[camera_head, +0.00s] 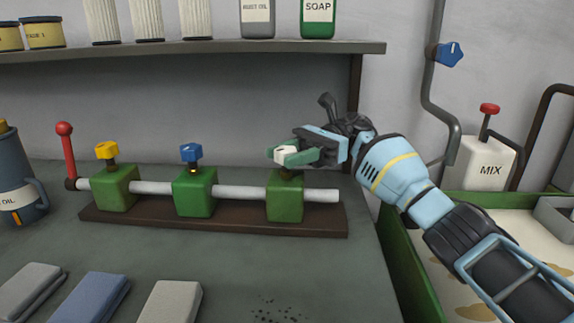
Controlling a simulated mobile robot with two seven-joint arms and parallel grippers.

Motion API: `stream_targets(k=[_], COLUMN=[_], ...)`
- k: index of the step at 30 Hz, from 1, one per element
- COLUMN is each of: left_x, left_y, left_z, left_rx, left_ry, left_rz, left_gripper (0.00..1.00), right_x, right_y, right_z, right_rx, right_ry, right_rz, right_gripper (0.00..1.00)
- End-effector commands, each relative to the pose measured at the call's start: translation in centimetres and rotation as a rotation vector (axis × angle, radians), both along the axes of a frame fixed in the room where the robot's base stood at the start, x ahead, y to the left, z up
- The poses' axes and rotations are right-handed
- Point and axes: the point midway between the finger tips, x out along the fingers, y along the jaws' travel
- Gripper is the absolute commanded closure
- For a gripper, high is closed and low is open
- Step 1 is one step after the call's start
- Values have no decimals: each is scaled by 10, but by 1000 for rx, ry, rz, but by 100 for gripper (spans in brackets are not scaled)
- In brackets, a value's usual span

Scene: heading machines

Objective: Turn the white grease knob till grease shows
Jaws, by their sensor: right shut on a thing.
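The white grease knob (285,155) sits on top of the right-hand green valve block (285,200). My right gripper (290,154) is shut on the white knob, with its green fingertips on either side of it. The arm reaches in from the right. A yellow knob (107,150) and a blue knob (191,153) stand on the other two green blocks. A light pipe (240,192) runs through the blocks to a lever with a red ball (64,129) at its left end. No grease can be made out. My left gripper is not in view.
The blocks stand on a brown board (215,223) on the bench. A shelf (200,49) with cans and bottles hangs above. An oil can (20,180) stands at left, folded cloths (90,298) in front. A green-edged tray (410,260) lies right.

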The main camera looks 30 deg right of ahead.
Motion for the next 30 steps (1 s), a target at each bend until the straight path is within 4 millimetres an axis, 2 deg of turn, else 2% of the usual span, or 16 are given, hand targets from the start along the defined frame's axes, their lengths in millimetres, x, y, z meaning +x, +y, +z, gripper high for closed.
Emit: stream_targets(k=[16,17,21,30], left_x=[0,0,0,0], left_y=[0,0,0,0], left_z=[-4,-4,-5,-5], left_rx=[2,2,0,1], left_ry=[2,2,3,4], left_rz=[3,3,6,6], left_gripper=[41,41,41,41], right_x=[0,0,0,0], right_y=[1,1,1,0], right_z=[3,3,3,2], right_rx=[5,5,4,2], right_ry=[-3,-3,-3,-2], right_rz=[24,24,24,24], right_gripper=[85,61,42,42])
